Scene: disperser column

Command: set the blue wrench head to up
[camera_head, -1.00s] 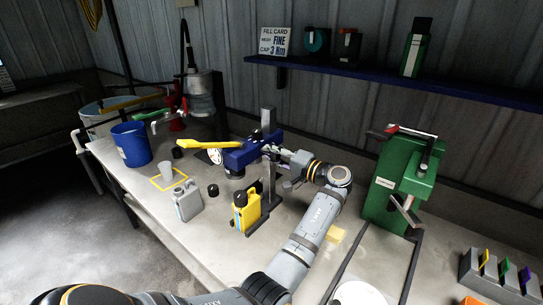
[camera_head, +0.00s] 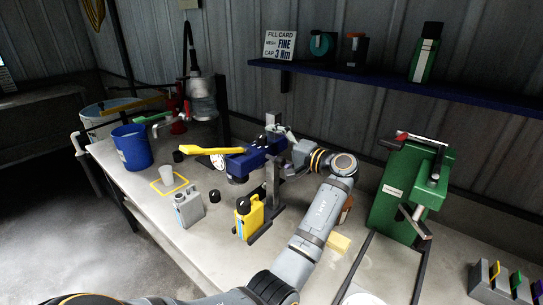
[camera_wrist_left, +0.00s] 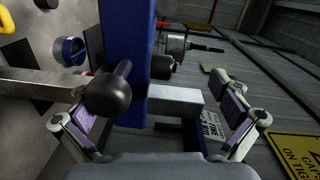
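My left gripper (camera_head: 283,133) is at the head's right end, near the column top. In the left wrist view, the blue head (camera_wrist_left: 125,38) stands as a tall band with a round black knob (camera_wrist_left: 108,96) in front of it. The fingers of my left gripper (camera_wrist_left: 160,122) are spread wide, a grey metal bar (camera_wrist_left: 172,99) showing between them; neither finger clearly touches anything. My right gripper is out of view.
A yellow bottle (camera_head: 249,217) stands in front of the column, a grey can (camera_head: 188,206) further left, and a blue bucket (camera_head: 132,148) at the bench's left. A green machine (camera_head: 410,190) stands right of my arm. A blue shelf (camera_head: 400,86) runs above.

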